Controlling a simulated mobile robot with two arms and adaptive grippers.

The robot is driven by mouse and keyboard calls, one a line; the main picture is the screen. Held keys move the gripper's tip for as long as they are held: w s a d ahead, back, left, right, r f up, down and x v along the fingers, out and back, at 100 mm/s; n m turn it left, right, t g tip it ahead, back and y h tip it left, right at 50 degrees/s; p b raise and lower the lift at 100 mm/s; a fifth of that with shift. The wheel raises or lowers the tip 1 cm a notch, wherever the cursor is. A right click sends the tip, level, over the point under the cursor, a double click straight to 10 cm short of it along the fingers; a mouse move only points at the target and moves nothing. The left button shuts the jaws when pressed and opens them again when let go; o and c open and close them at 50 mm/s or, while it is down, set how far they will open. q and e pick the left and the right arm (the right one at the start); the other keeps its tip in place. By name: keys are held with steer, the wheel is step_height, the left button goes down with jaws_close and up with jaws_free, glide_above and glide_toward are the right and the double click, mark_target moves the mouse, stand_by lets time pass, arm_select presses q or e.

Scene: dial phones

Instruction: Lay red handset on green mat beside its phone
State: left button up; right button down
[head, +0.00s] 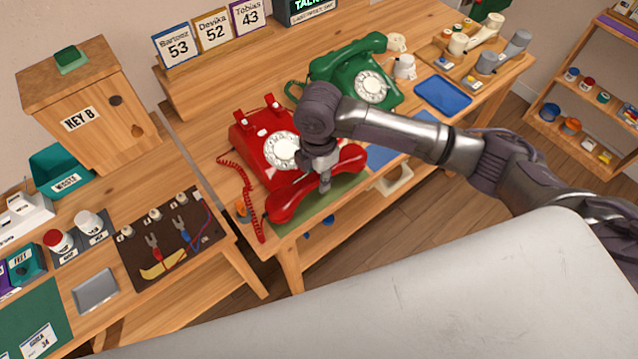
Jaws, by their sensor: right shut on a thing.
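The red phone (252,137) stands on the wooden table with its cradle empty. Its red handset (294,199) is at the table's front, over the green mat (302,217). My right gripper (324,185) comes down from above and is shut on the handset near its middle. Whether the handset touches the mat is hard to tell from here. The coiled red cord (247,197) runs from the phone's left side down to the handset's left end. The gripper and wrist hide part of the phone's right side. My left gripper is not in view.
A green phone (345,62) with its handset on stands behind to the right. Blue mats (443,93) lie farther right, near a wooden tray of cups. Name cards (212,32) stand at the back. A lower bench with tools (175,240) is at the left.

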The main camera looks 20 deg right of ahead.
mark_target(319, 195)
steer(key=shift+f, duration=2)
steer(key=shift+f, duration=0.1)
steer(key=c, duration=0.8)
jaws_free()
step_height(319, 195, up, 12)
steer(key=shift+r, duration=0.15)
